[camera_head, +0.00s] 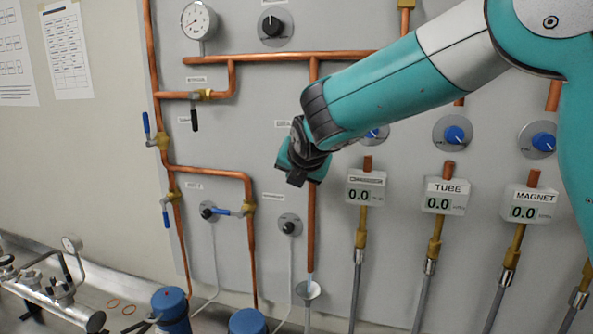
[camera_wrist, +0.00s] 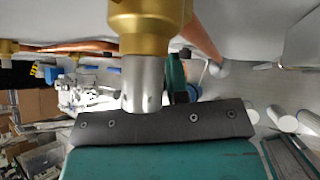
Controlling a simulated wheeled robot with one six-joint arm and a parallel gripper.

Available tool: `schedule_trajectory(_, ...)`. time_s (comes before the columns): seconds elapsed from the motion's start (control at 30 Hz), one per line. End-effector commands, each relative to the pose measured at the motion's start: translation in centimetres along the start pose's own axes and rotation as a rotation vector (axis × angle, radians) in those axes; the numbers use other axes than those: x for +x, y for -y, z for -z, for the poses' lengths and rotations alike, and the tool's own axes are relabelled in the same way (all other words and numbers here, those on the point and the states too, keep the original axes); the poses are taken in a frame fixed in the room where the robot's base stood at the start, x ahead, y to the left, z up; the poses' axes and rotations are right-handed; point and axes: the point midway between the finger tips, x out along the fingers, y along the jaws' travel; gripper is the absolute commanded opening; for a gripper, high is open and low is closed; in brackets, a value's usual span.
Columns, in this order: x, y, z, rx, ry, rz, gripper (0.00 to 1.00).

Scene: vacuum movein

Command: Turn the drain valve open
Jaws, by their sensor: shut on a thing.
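My gripper (camera_head: 298,178) is at the vertical copper pipe (camera_head: 312,218) in the middle of the panel in the head view. It covers part of that pipe, and whatever valve sits there is hidden behind it. The wrist view shows a brass valve body (camera_wrist: 152,30) right in front of the gripper, with a silver cylindrical part (camera_wrist: 143,84) below it. The dark gripper mount crosses the lower wrist view. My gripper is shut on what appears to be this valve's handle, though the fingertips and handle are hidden. The handle's angle cannot be told.
A pressure gauge (camera_head: 199,20) is at the top. Labelled readouts (camera_head: 446,196) hang to the right. A bench with metal fittings (camera_head: 50,290) is at lower left.

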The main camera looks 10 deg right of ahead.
Motion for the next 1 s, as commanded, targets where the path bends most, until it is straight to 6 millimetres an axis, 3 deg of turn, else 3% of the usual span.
schedule_trajectory(0.17, 0.0, -0.1, -0.1, 0.001, 0.003, -0.002, 0.00)
schedule_trajectory(0.2, 0.0, -0.1, -0.1, 0.001, 0.003, -0.002, 0.23)
schedule_trajectory(0.3, 0.0, -0.1, -0.1, 0.001, 0.003, -0.002, 0.41)
schedule_trajectory(0.67, -0.6, 0.0, 0.0, 0.001, 0.002, -0.003, 0.41)
schedule_trajectory(0.87, -4.2, -0.1, 0.2, 0.001, 0.005, -0.008, 0.41)
schedule_trajectory(1.0, -7.9, -0.1, 0.2, 0.001, 0.005, -0.009, 0.41)
